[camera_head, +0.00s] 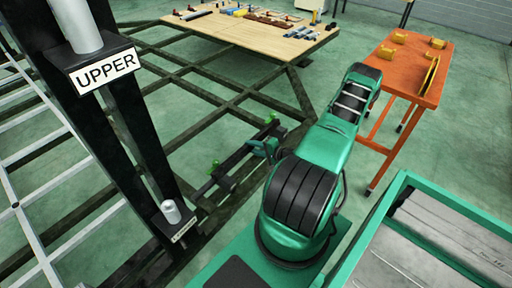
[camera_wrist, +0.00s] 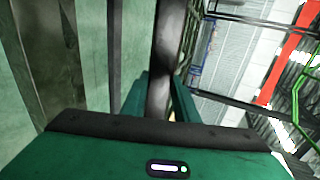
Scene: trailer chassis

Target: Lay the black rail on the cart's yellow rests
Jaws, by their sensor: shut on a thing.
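The black rail (camera_head: 236,161) lies slantwise in the middle of the head view, beside the dark chassis frame. My gripper (camera_head: 262,149) is shut on it near its far half. In the wrist view the rail (camera_wrist: 165,62) runs between the two teal fingers of my gripper (camera_wrist: 160,100). I cannot tell whether the rail touches the chassis. The cart (camera_head: 408,70) is an orange table at the right, apart from the rail. Its yellow rests (camera_head: 386,53) stand on the top, with another (camera_head: 437,44) farther right.
Green knobs (camera_head: 215,164) show beside the rail. A black post (camera_head: 120,120) with an "UPPER" sign (camera_head: 105,72) stands at the left. A wooden table (camera_head: 240,32) with parts is at the back. A green-edged tray (camera_head: 440,235) is at the lower right. Open floor lies before the cart.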

